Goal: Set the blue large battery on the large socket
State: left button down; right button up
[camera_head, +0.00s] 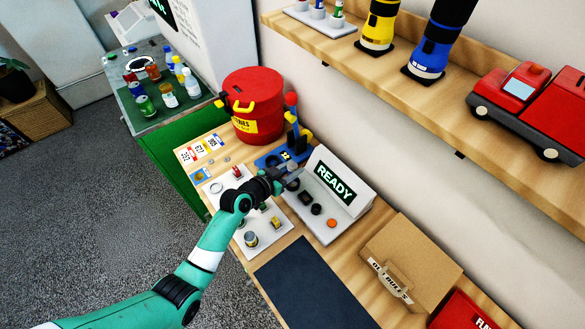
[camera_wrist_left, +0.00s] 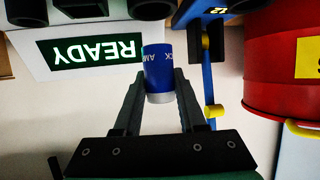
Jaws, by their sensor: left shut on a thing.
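My left gripper (camera_head: 281,179) is shut on the blue battery (camera_wrist_left: 158,72). The left wrist view shows the battery between the two fingers of the gripper (camera_wrist_left: 160,80), with a silver end towards the palm side. In the head view the gripper is over the left end of the grey station (camera_head: 352,209) with the READY screen (camera_head: 334,183). The station's base has dark round sockets (camera_head: 316,209) and an orange button (camera_head: 331,223). The gripper hides part of the base's left end. I cannot tell whether the battery touches a socket. My right gripper is not in view.
A blue stand (camera_head: 270,160) and a red drum (camera_head: 254,108) are close behind the gripper. A white mat with small parts, including a can (camera_head: 251,239), lies under my arm. A cardboard toolbox (camera_head: 415,257) stands right of the station. A dark mat (camera_head: 312,285) lies in front.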

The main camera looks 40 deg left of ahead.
pick_arm(q)
jog(key=shift+f+b, duration=1.65)
jog(key=shift+f, duration=0.6)
jog(key=shift+f+b, duration=0.6)
jog(key=shift+b, duration=0.1)
jog(key=c, duration=0.8)
grip_release()
jog(key=shift+o, duration=0.2)
